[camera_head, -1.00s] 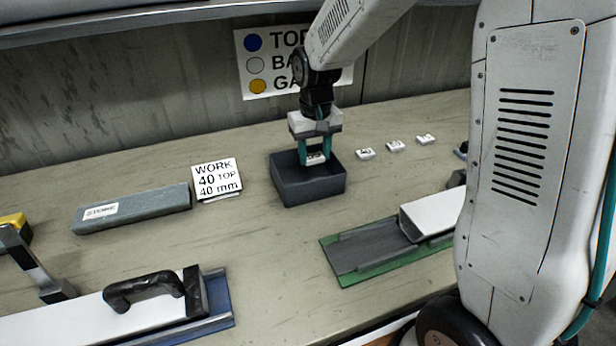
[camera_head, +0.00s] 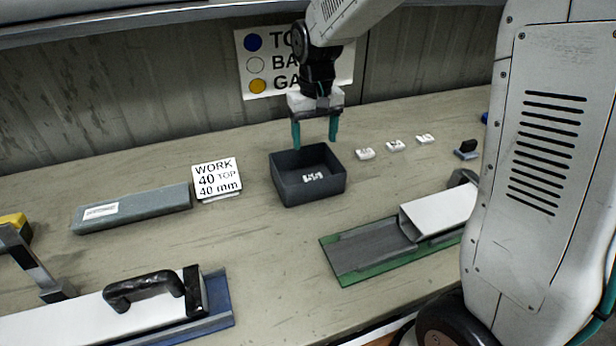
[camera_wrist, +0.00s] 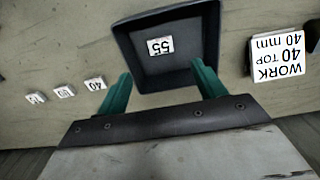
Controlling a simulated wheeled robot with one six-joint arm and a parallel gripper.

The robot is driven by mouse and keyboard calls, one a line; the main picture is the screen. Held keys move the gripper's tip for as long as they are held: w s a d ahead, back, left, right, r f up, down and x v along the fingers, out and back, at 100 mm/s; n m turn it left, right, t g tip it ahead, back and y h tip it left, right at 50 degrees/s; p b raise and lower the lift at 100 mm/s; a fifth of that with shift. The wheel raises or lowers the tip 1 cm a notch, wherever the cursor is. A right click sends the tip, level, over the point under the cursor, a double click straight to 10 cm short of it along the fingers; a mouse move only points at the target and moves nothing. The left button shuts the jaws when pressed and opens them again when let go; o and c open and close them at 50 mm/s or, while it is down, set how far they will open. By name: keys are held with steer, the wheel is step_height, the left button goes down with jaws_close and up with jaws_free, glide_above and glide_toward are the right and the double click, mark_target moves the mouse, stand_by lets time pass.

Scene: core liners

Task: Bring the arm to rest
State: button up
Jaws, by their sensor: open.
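My gripper (camera_head: 316,146) is open and empty, with its two teal fingers just above the back of the dark grey bin (camera_head: 311,193). In the wrist view the gripper (camera_wrist: 160,88) shows its fingers apart, with the bin (camera_wrist: 213,50) between and beyond them. A small white tag (camera_head: 313,177) lies inside the bin, apart from the fingers. In the wrist view this tag (camera_wrist: 160,46) reads 55.
Several white tags (camera_head: 395,145) lie in a row right of the bin. A card (camera_head: 216,178) reading WORK 40 TOP 40 mm stands left, beside a long grey block (camera_head: 133,209). A green-edged tray (camera_head: 372,256) and a blue-edged tray (camera_head: 217,303) lie in front.

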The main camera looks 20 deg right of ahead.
steer(key=shift+r, duration=1.5)
steer(key=shift+s, duration=0.1)
steer(key=s+d+r, duration=0.1)
steer(key=s+r, duration=0.1)
steer(key=s, duration=1.2)
steer(key=s+d+r+t, duration=0.1)
steer(key=s+d+r, duration=0.1)
steer(key=s, duration=1.3)
steer(key=shift+s+r, duration=0.2)
steer(key=shift+r, duration=0.6)
